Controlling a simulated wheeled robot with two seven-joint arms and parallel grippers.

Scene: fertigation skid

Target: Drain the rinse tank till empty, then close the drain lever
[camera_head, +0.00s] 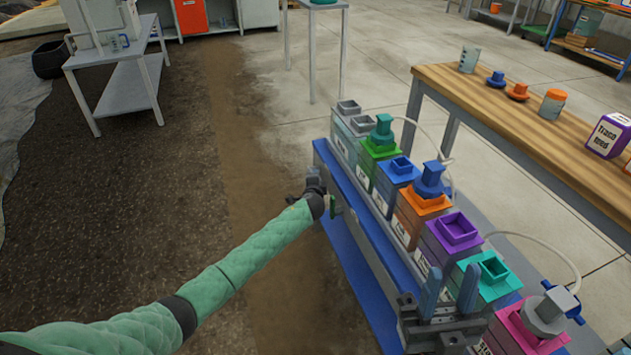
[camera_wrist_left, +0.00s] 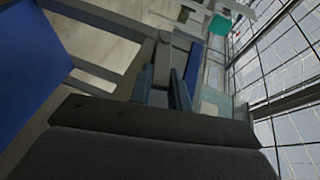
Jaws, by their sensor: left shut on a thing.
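A row of coloured tanks stands on the skid (camera_head: 365,230); their labels are too small or cut off to tell which is the rinse tank. Grey tanks (camera_head: 344,140) stand at the far end and a pink tank (camera_head: 513,335) at the near end. My left gripper (camera_head: 318,190) is at the far end of the skid's left side, shut on what looks like the drain lever, mostly hidden; a small green part (camera_head: 332,204) shows beside it. In the left wrist view the left fingers (camera_wrist_left: 172,88) are close together. My right gripper (camera_head: 449,298) is open and empty beside the near tanks.
A wooden bench (camera_head: 520,130) with cups and a purple container (camera_head: 608,136) stands at the right. A metal table (camera_head: 130,75) stands at the back left. Pale hoses arch over the tanks' right side. The floor left of the skid is clear apart from my left arm.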

